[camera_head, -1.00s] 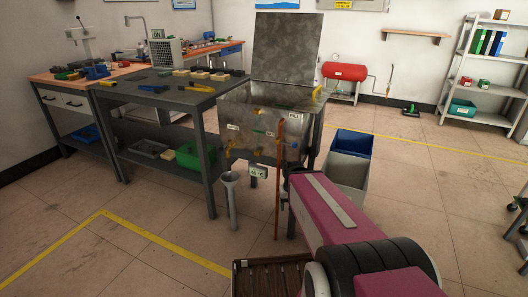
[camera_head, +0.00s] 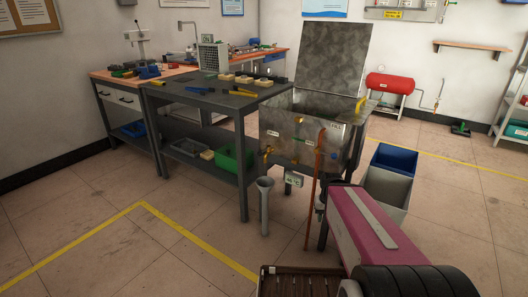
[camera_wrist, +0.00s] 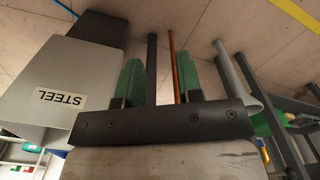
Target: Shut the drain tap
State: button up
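A grey metal tank (camera_head: 288,128) with a raised lid stands right of the workbench. A small brass-yellow tap (camera_head: 267,154) is low on its front left, directly above a grey funnel pipe (camera_head: 264,190); its handle is too small to read clearly. Another brass fitting (camera_head: 299,121) is higher on the front, and a blue-handled one (camera_head: 333,156) is at the lower right. My gripper (camera_wrist: 159,80) has two green fingers apart with nothing between them. In the head view its fingers are hidden by my magenta arm, which reaches to just in front of the tank's right side.
An orange upright rod (camera_head: 315,190) stands in front of the tank. Grey and blue bins (camera_head: 384,190) are to its right; the wrist view shows a grey bin (camera_wrist: 60,75) labelled STEEL. A dark slatted crate (camera_head: 300,283) is nearby.

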jog(key=shift+w+a, duration=0.3)
jog(key=c, duration=0.5)
jog(key=w+a+m+t+y, duration=0.1)
jog(key=w+a+y, duration=0.3)
jog(key=w+a, duration=0.1)
jog(key=shift+w+a+r+t, duration=0.3)
jog(key=shift+w+a, duration=0.05)
jog(key=shift+a, duration=0.5)
jog(key=w+a+r+m+t+y, duration=0.3)
jog(key=w+a+r+t+y, duration=0.1)
jog(key=w, duration=0.4)
jog(key=w+a+r+m+t+y, duration=0.4)
jog(key=w+r, duration=0.2)
jog(key=w, duration=0.3)
jog(key=shift+a+r+t, duration=0.2)
jog(key=shift+a+t, duration=0.1)
